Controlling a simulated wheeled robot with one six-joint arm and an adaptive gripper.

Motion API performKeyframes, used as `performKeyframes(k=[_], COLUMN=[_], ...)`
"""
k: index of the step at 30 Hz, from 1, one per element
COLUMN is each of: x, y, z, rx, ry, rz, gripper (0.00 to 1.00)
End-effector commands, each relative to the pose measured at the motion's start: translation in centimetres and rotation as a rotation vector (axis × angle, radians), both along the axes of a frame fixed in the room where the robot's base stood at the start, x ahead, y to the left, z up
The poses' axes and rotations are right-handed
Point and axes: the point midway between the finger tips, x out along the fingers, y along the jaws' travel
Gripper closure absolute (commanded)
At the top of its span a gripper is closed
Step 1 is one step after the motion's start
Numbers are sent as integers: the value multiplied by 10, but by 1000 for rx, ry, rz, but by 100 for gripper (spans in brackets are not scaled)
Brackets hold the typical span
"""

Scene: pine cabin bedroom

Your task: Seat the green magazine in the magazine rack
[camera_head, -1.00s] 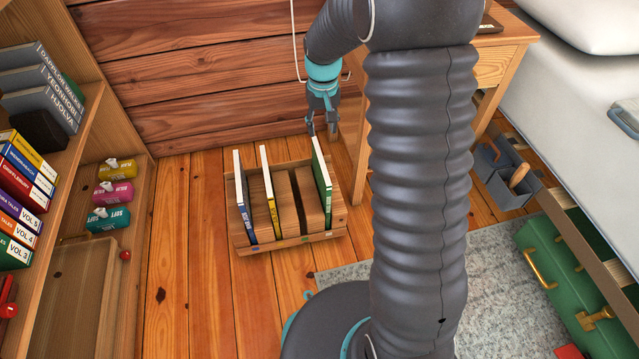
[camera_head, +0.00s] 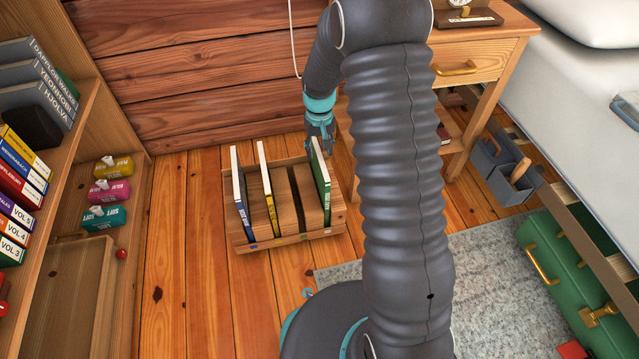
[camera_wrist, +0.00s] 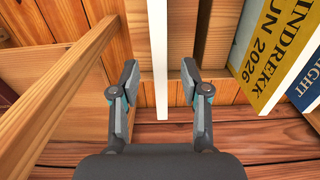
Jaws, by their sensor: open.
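The green magazine (camera_head: 321,178) stands upright at the right side of the wooden magazine rack (camera_head: 290,240). Whether its lower edge rests on the rack's bottom cannot be told. My gripper (camera_head: 319,142) is over its top edge in the head view. In the wrist view my gripper (camera_wrist: 159,82) is open, one finger on each side of the magazine's white edge (camera_wrist: 158,50), with gaps visible. The green cover hardly shows there. A yellow magazine (camera_head: 269,190) and a blue magazine (camera_head: 244,205) stand in the rack to the left.
A wooden nightstand (camera_head: 485,55) is close right of the rack. A bookshelf (camera_head: 125,215) stands at the left, and the plank wall (camera_head: 200,70) is behind. Floor (camera_head: 185,270) left of the rack is clear. A rug (camera_head: 480,275) and green case (camera_head: 565,265) lie right.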

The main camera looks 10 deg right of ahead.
Motion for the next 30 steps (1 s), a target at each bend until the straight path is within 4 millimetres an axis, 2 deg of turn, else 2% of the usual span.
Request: performKeyframes(k=[9, 17, 19, 23, 30], x=[-1, 0, 0, 0, 0], y=[0, 0, 0, 0, 0], z=[-43, -47, -47, -47, -46], rx=[0, 0, 0, 0, 0], ry=[3, 1, 1, 1, 0], rz=[0, 0, 0, 0, 0], gripper=[54, 54, 67, 99, 100])
